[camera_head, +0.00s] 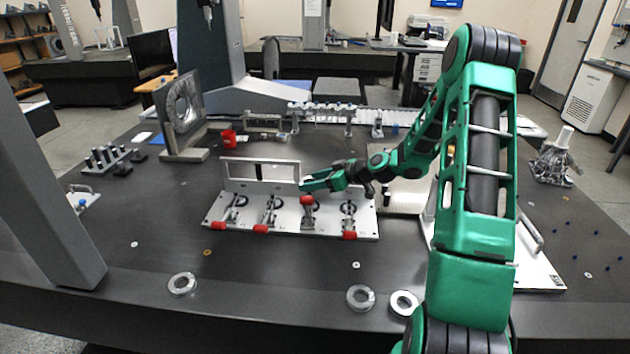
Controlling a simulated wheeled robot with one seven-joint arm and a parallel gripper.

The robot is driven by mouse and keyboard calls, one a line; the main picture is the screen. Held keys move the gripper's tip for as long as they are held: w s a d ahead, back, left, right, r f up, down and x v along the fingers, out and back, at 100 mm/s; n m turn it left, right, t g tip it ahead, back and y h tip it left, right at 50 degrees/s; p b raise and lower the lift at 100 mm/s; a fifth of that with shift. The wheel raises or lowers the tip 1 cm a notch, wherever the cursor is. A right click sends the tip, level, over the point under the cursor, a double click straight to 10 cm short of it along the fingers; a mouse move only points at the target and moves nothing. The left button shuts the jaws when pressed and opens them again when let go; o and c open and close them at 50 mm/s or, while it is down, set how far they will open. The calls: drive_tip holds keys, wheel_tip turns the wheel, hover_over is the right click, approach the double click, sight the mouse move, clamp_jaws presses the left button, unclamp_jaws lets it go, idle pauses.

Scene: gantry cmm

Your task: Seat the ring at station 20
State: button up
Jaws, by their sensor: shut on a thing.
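A pale fixture plate (290,226) lies on the dark table with several clamp stations in a row. Clamps with red grips stand on it; most grips lie low at the front edge. One red grip (307,200), third from the left, stands raised. Dark round parts show behind the clamps. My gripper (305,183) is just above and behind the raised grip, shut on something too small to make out. Whether it touches that grip is unclear. Loose metal rings lie at the table front: one at left (182,284), two at right (360,297) (404,302). Station numbers are not readable.
An upright pale frame (260,173) stands at the plate's back edge. A bracket with a round opening (183,110), a red mug (228,137) and a pin block (106,159) stand left. A grey gantry column (45,185) rises at left. The table front is mostly clear.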

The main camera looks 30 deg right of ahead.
sight(317, 207)
drive_tip(key=shift+d+f, duration=0.2)
drive_tip(key=shift+f, duration=0.5)
drive_tip(key=shift+d+f, duration=0.15)
drive_tip(key=shift+f, duration=2.55)
drive_tip(key=shift+s, duration=0.15)
drive_tip(key=shift+f, duration=0.6)
drive_tip(key=o, duration=1.4)
drive_tip(key=shift+o, duration=0.3)
drive_tip(key=shift+d, duration=0.15)
